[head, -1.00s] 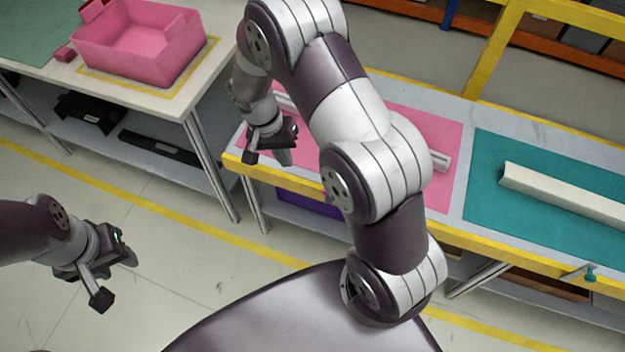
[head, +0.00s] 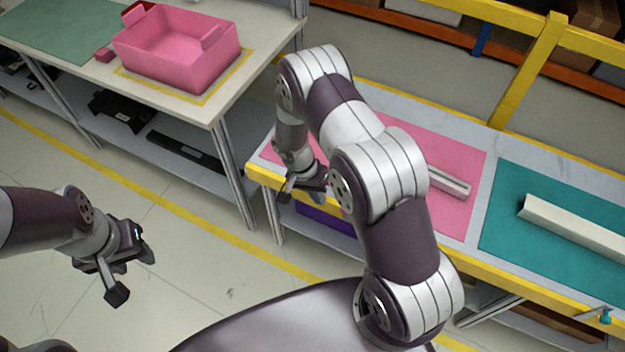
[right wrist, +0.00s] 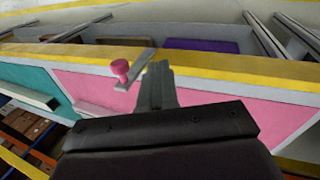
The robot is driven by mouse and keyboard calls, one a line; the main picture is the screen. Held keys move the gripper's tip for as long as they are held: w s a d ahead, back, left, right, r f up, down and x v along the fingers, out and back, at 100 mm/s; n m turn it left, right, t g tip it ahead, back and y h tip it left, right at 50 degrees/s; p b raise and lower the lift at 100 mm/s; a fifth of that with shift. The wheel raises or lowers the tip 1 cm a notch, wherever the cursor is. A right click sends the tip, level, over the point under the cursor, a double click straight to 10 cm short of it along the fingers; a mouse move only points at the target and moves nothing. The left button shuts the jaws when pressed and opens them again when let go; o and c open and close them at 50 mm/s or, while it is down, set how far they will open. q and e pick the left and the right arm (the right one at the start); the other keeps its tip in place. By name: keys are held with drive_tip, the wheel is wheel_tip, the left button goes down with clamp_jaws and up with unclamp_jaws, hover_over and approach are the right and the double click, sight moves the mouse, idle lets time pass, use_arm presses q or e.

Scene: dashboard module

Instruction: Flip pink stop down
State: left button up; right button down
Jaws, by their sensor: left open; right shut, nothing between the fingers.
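The pink stop (right wrist: 120,69) shows in the right wrist view as a pink knob on a flat grey lever (right wrist: 134,72) at the yellow table edge. In the head view my right arm hides it. My right gripper (head: 302,191) is shut and empty by the front yellow edge of the pink-mat table. Its fingers (right wrist: 158,84) appear just right of the lever in the right wrist view; I cannot tell whether they touch it. My left gripper (head: 132,275) is open and empty over the floor at the left.
The pink mat (head: 452,150) carries a pale channel piece (head: 449,184). The teal mat (head: 505,205) carries a long white profile (head: 575,228), with a teal stop (head: 606,316) at its front edge. A pink bin (head: 178,70) stands on the left table. Floor between the tables and me is clear.

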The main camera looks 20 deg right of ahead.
drive_tip(key=s+d, duration=0.1)
drive_tip(key=s+d+f+p, duration=0.1)
drive_tip(key=d, duration=0.1)
drive_tip(key=shift+s, duration=0.35)
drive_tip(key=shift+s+d, duration=0.1)
